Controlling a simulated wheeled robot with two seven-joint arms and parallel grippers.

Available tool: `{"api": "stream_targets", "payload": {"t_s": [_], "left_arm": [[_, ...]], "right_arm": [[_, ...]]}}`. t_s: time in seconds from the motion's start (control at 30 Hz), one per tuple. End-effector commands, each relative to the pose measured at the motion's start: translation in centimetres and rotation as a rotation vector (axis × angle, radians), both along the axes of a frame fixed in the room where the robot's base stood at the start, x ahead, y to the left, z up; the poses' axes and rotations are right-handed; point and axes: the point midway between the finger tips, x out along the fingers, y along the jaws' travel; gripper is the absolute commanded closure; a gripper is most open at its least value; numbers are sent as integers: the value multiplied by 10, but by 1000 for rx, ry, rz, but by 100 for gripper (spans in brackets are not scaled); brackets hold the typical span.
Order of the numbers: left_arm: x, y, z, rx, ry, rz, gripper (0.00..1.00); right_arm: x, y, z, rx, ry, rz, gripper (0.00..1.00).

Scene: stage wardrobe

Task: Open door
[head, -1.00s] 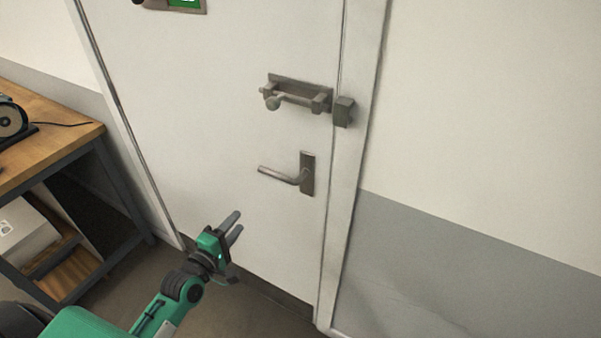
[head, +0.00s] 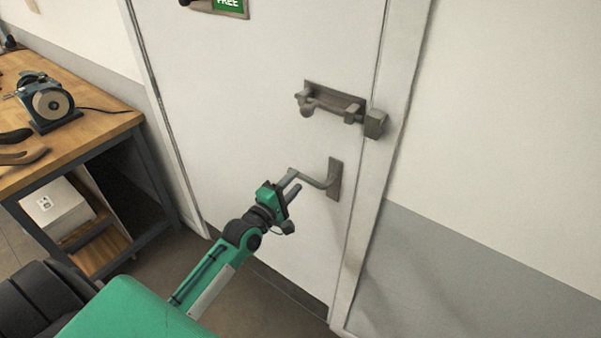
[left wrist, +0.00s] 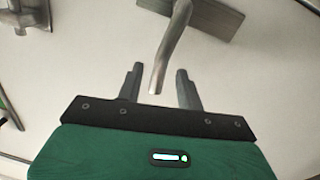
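The white door (head: 245,110) stands shut in its frame. Its grey lever handle (head: 322,182) sticks out level to the left from an upright plate. My left gripper (head: 294,181) is at the free end of the lever in the head view. In the left wrist view its two fingers (left wrist: 160,70) are apart, with the lever's end (left wrist: 160,76) between them and a gap on each side. Above the lever is a metal slide bolt (head: 333,101), with its keeper (head: 376,123) on the frame. My right gripper is out of view.
A wooden workbench (head: 100,125) with a bench grinder (head: 48,104) stands left of the door, a white box (head: 57,208) on its lower shelf. A green sign reading FREE (head: 228,4) is high on the door. The wall right of the frame is bare.

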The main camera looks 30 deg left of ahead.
Motion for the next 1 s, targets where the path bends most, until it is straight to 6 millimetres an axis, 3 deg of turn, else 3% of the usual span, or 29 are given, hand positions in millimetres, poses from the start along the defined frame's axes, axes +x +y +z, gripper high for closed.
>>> {"api": "stream_targets", "payload": {"t_s": [0.1, 0.3, 0.67, 0.87, 1.0], "left_arm": [[17, -3, 3, 1, -1, 0, 63], [33, -5, 3, -1, 1, 0, 63], [37, -6, 2, 0, 1, 0, 63], [37, -6, 2, 0, 1, 0, 100], [37, -6, 2, 0, 1, 0, 100]], "right_arm": [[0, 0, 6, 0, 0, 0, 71], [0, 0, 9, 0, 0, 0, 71], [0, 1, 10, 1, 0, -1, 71], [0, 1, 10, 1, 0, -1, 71], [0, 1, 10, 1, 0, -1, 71]]}}
